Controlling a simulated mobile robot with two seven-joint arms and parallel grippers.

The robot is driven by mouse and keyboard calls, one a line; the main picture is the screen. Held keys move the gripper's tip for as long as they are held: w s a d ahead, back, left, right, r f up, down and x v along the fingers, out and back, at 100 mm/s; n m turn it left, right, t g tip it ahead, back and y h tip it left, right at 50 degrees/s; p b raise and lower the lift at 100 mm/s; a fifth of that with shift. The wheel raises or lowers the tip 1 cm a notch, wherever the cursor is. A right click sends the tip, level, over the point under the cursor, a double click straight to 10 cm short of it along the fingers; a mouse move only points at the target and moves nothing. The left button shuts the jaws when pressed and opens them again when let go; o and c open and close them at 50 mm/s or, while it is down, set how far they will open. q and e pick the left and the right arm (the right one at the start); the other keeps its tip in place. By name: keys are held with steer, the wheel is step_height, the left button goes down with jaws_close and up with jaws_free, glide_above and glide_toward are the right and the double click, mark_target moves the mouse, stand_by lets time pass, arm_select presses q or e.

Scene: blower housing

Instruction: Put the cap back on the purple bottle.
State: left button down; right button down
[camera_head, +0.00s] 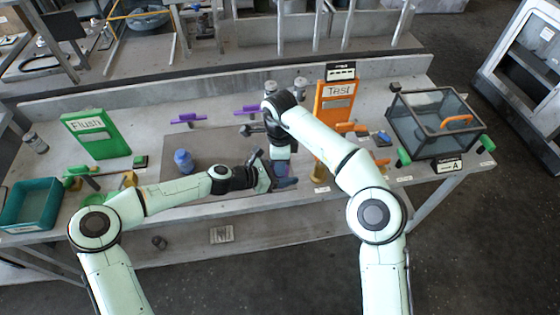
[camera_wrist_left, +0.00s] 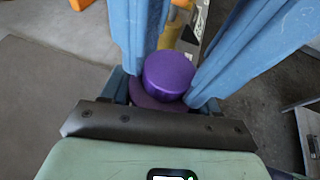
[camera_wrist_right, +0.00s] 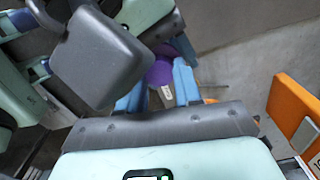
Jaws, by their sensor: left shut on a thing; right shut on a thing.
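My two grippers meet near the middle front of the bench in the head view. In the left wrist view a purple cap (camera_wrist_left: 170,74) with a flat round top sits over a wider, darker purple part of the bottle (camera_wrist_left: 150,102). Blue fingers from above flank the cap. My left gripper (camera_head: 273,178) comes in from the left, shut on the bottle. My right gripper (camera_head: 284,178) points down, shut on the cap. In the right wrist view purple with a white label (camera_wrist_right: 167,91) shows between its fingers. I cannot tell whether cap and bottle touch; the bottle's lower part is hidden.
A blue bottle (camera_head: 183,160) stands left on the grey mat. An orange Test panel (camera_head: 336,112) and a dark glass-sided box (camera_head: 432,118) stand right. A green Flush panel (camera_head: 98,135) and a teal bin (camera_head: 28,207) are left. Purple fixtures (camera_head: 187,119) sit behind.

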steer(key=c, duration=0.8)
jaws_free()
steer(key=shift+r, duration=2.3)
steer(key=o, duration=0.6)
